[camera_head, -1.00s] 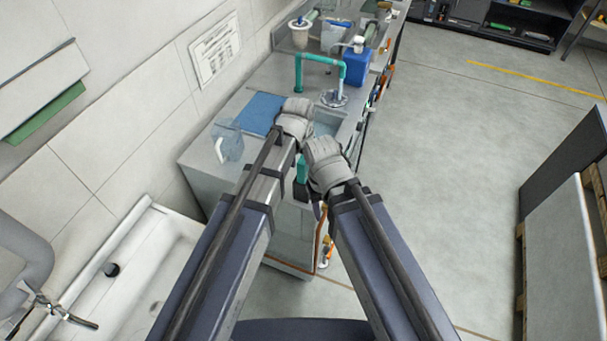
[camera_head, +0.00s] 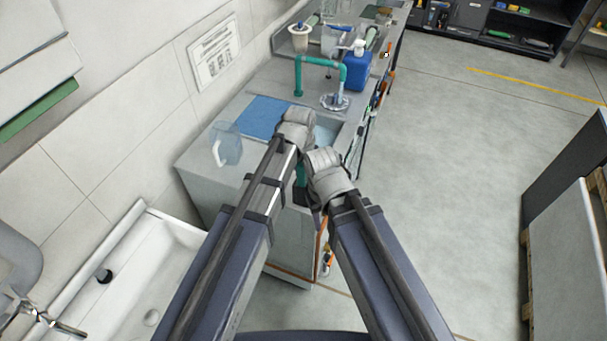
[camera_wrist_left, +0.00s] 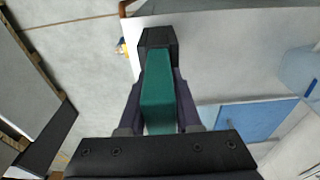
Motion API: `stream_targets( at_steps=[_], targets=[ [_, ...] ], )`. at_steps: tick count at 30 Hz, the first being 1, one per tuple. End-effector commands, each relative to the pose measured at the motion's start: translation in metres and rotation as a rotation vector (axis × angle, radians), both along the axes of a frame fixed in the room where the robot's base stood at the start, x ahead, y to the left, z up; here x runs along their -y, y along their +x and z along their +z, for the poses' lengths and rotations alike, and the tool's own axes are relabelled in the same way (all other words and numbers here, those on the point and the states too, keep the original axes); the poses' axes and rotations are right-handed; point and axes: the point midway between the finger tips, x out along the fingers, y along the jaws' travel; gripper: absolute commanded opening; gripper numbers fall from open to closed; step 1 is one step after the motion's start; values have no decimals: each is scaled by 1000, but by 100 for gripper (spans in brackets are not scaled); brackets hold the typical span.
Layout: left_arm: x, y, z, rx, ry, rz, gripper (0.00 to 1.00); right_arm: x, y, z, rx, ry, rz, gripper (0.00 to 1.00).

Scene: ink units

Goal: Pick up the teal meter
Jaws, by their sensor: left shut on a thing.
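The teal meter (camera_wrist_left: 158,88), a teal block with a black end, is held between the fingers of my left gripper (camera_wrist_left: 160,105) in the left wrist view. In the head view a strip of the teal meter (camera_head: 301,173) shows between my two forearms, near the counter's front end. My left gripper's fingers are mostly hidden there by its own wrist. My right wrist is close beside the left one, and its fingers are hidden or too dark to read.
The counter (camera_head: 205,160) carries a blue mat (camera_head: 262,117), a clear jug (camera_head: 226,143), a teal tap pipe (camera_head: 320,61) and a blue canister (camera_head: 356,72). A white basin (camera_head: 165,262) is at lower left. The floor right of the counter is clear.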

Motion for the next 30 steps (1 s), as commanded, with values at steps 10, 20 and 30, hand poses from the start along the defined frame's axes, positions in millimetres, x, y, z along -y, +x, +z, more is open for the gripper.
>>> stream_targets(
  at_steps=[10, 20, 30],
  targets=[
    [0, 0, 0, 0, 0, 0, 0, 0, 0, 0, 0, 0, 0, 50],
    [0, 0, 0, 0, 0, 0, 0, 0, 0, 0, 0, 0, 0, 50],
    [0, 0, 12, 0, 0, 0, 0, 0, 0, 12, 0, 0, 0, 50]
  ],
)
